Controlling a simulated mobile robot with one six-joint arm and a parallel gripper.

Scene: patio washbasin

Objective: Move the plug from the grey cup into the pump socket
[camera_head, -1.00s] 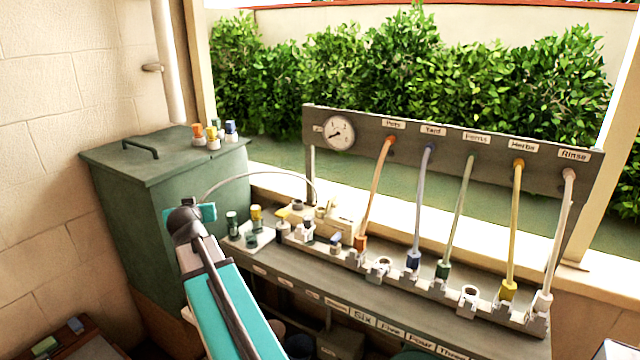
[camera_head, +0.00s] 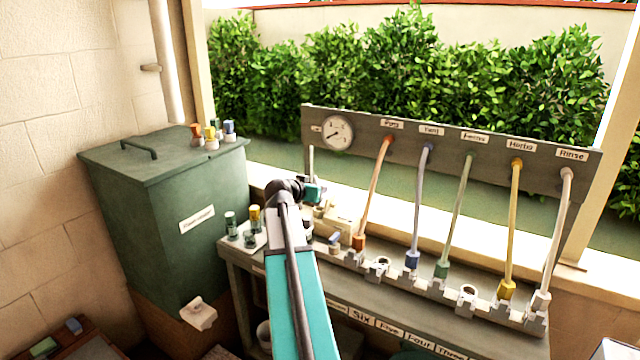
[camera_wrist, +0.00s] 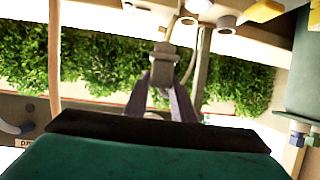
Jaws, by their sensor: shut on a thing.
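My gripper (camera_wrist: 163,88) is shut on a grey plug (camera_wrist: 163,65), with a thin pale hose running from its far end in the wrist view. In the head view my teal wrist (camera_head: 314,191) is over the left end of the bench, above a cream box (camera_head: 345,226) that looks like the pump. My arm hides the fingers and plug there. Small round grey and white sockets or cups (camera_wrist: 227,23) show along the top of the wrist view, apart from the plug. I cannot tell which is the pump socket or the grey cup.
A notched rail (camera_head: 420,288) along the bench carries coloured hose ends and open cups. A panel (camera_head: 455,145) with a gauge (camera_head: 337,132) stands behind. Capped bottles (camera_head: 250,237) stand on a tray at left. A green bin (camera_head: 165,210) is further left, several coloured plugs on top.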

